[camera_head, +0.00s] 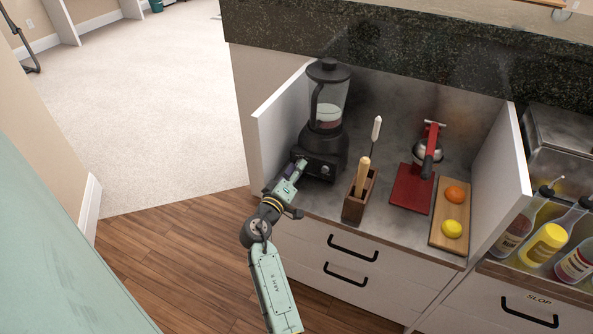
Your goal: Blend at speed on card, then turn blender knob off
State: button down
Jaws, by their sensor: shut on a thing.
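The blender (324,128) stands at the left end of the counter, against the white side panel. It has a dark base, a clear jar with pale and reddish contents, and a black lid. My gripper (301,164) reaches up from below to the left front of the base. Its fingers are shut at the base's front, where the knob is; the fingers hide the part they hold. I cannot make out the knob's setting or whether the blender is running. I cannot pick out a card with a speed on it.
Bottles (548,243) stand far right. Drawers (330,262) with black handles lie below the counter.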

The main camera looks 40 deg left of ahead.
dwell(0.4)
jog(key=c, duration=1.2)
grip_release()
jog(key=shift+c, duration=0.2)
jog(key=shift+s, duration=0.1)
jog(key=v, duration=1.2)
